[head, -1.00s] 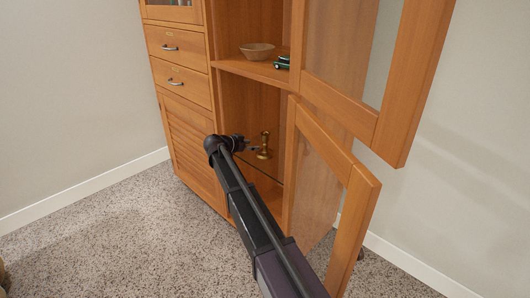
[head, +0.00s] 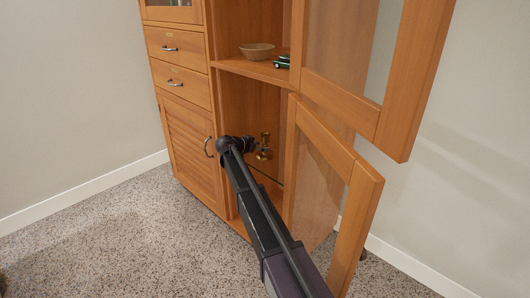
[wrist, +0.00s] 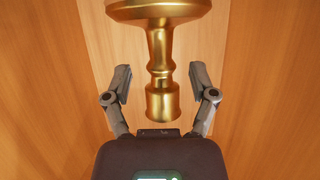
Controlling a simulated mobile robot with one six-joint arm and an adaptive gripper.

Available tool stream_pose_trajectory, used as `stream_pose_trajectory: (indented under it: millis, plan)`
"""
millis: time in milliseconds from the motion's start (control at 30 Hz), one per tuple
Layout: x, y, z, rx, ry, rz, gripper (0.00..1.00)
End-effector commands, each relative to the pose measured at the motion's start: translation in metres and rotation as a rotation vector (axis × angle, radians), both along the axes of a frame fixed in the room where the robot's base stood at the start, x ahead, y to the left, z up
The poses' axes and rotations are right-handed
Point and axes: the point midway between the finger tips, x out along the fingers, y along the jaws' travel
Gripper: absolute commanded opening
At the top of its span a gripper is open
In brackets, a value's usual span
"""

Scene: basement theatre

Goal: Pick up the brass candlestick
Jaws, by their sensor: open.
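The brass candlestick (head: 265,147) stands on a shelf inside the open lower compartment of the wooden cabinet (head: 230,110). In the wrist view, the candlestick (wrist: 159,60) is large and close, with its wide part at the top of the picture and its narrower end toward my gripper. My gripper (wrist: 160,84) is open, with one finger on each side of the candlestick's narrower end. Gaps show between both fingers and the brass. In the head view, my gripper (head: 257,147) is inside the compartment beside the candlestick, partly hidden by my arm.
The lower glass door (head: 335,165) and upper glass door (head: 365,70) stand open to the right of my arm. A bowl (head: 257,50) and a small green toy car (head: 282,62) sit on the shelf above. Speckled carpet (head: 100,235) is free at left.

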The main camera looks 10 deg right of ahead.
Motion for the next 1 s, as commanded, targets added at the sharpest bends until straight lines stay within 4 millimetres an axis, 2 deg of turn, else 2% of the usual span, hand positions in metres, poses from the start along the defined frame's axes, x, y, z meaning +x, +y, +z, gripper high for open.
stream_pose_trajectory:
  millis: [100,267,833,867,1000]
  plan:
    - [0.008,-0.012,-0.008,0.0,0.0,-0.001,0.74]
    - [0.012,-0.021,-0.011,0.0,-0.001,0.0,0.74]
    - [0.013,-0.022,-0.01,0.0,-0.001,0.0,0.74]
    - [0.013,-0.022,-0.01,0.0,-0.001,0.0,0.71]
    - [0.013,-0.022,-0.01,0.0,-0.001,0.0,0.29]
